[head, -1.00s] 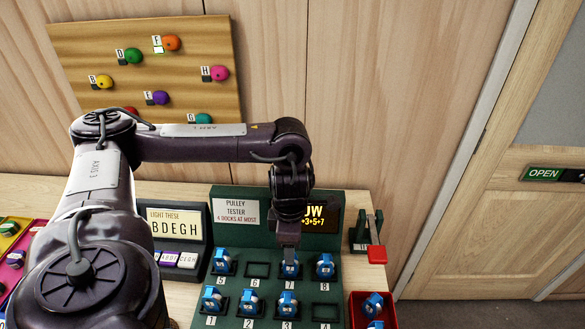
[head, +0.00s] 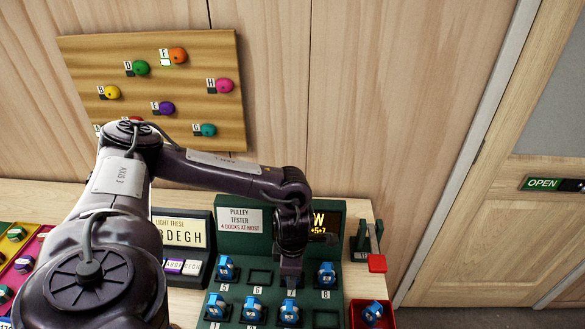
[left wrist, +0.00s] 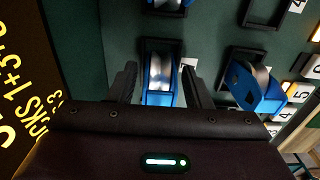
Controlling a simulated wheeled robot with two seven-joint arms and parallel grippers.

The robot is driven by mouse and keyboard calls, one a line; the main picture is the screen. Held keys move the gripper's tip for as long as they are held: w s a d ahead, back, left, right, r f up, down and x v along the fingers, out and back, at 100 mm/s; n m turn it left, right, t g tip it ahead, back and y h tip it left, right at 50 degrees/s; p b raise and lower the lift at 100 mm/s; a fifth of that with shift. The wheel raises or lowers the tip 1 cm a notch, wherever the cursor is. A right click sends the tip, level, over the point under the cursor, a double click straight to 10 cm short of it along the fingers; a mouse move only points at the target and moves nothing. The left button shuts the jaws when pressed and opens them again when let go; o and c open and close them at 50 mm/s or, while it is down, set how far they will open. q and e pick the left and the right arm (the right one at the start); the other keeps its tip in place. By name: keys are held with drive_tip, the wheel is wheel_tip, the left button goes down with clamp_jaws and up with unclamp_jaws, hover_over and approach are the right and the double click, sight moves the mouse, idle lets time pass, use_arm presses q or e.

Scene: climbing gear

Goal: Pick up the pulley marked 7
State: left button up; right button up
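My left gripper (head: 291,272) is down over the dock labelled 7 in the back row of the green pulley tester (head: 240,215). In the left wrist view, the open fingers (left wrist: 160,85) stand on either side of a blue pulley with a grey wheel (left wrist: 158,92), with gaps at its sides. In the head view the gripper hides this pulley. Neighbouring blue pulleys sit in dock 8 (head: 326,273) and dock 3 (head: 289,312). My right gripper is in neither view.
More pulleys sit in docks 5 (head: 226,268), 1 (head: 216,305) and 2 (head: 252,308). Docks 6 (head: 258,278) and 4 (head: 326,318) are empty. A red-handled lever (head: 377,263) and a red tray holding a pulley (head: 372,313) are at right. A lit display (head: 328,222) stands close behind.

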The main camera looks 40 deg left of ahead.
use_arm(q)
drive_tip(key=c, duration=0.8)
drive_tip(key=shift+c, duration=0.2)
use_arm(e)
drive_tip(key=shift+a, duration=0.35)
